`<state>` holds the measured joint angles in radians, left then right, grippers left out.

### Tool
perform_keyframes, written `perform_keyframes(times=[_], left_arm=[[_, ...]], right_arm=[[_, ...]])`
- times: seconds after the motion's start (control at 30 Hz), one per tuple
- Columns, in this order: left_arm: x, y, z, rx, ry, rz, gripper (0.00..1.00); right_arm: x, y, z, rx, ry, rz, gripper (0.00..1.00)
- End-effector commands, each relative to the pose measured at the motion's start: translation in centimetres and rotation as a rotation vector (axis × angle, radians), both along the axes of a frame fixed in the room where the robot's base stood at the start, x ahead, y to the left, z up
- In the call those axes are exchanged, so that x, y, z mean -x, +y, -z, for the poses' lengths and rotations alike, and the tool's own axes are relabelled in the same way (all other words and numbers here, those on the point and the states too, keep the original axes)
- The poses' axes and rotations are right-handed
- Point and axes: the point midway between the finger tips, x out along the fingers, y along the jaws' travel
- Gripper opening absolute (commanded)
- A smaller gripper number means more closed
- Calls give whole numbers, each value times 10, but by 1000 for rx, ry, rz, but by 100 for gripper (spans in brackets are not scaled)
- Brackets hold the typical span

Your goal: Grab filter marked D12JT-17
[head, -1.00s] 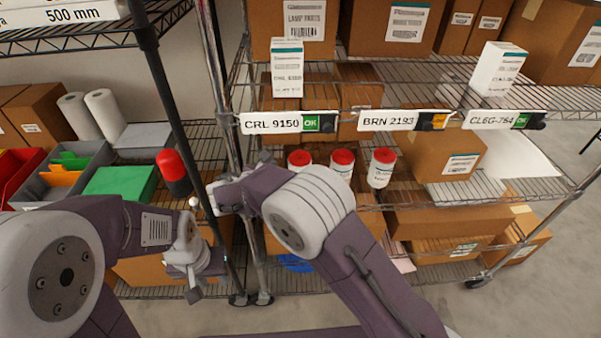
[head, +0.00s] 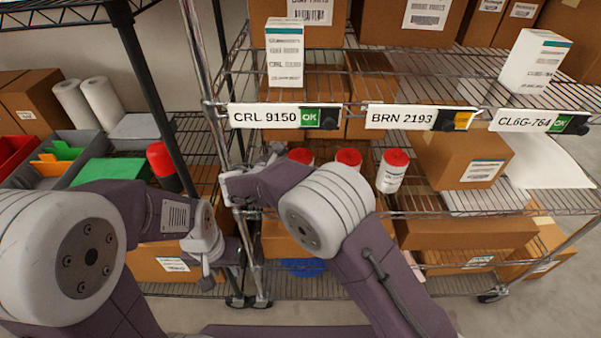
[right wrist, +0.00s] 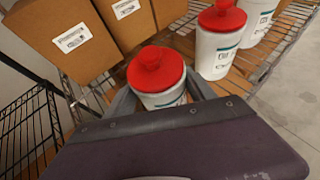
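No marking D12JT-17 is readable in either view. Three white canisters with red lids stand in a row on the middle wire shelf; the right one (head: 392,171) shows fully, the middle one (head: 348,158) and left one (head: 300,156) are partly behind my right arm. In the right wrist view, the fingers of my right gripper (right wrist: 160,100) are spread either side of the nearest canister (right wrist: 157,75); whether they touch it is unclear. A second canister (right wrist: 218,45) stands beyond. My left gripper (head: 208,278) hangs low at left, apart from the canisters, its fingers seen edge-on.
The shelf edge carries labels CRL 9150 (head: 275,117), BRN 2193 (head: 405,118) and CL6G-784 (head: 530,121). White boxes (head: 284,55) and cardboard boxes (head: 455,160) fill the shelves. A dark post (head: 150,90) and a chrome post (head: 200,60) stand near my arms.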

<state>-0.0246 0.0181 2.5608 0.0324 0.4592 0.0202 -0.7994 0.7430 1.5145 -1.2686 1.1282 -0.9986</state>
Motion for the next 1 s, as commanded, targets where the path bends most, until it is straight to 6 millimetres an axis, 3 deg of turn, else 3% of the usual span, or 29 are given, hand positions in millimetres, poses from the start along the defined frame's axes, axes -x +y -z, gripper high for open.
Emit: perform_keyframes(times=[0.03, 0.17, 0.2, 0.63, 1.0], left_arm=[[0, 0, 0, 0, 0, 0, 36], [0, 0, 0, 0, 0, 0, 36], [0, 0, 0, 0, 0, 0, 36], [0, 0, -6, 0, 0, 0, 36], [0, 0, -42, 0, 0, 0, 36]], right_arm=[[0, -1, 0, 0, 0, 1, 39], [0, -1, 1, 0, 1, 2, 3], [0, -1, 2, 1, 3, 2, 0], [0, -3, -3, 2, 9, 4, 0], [-7, -11, -40, 2, 1, 9, 0]])
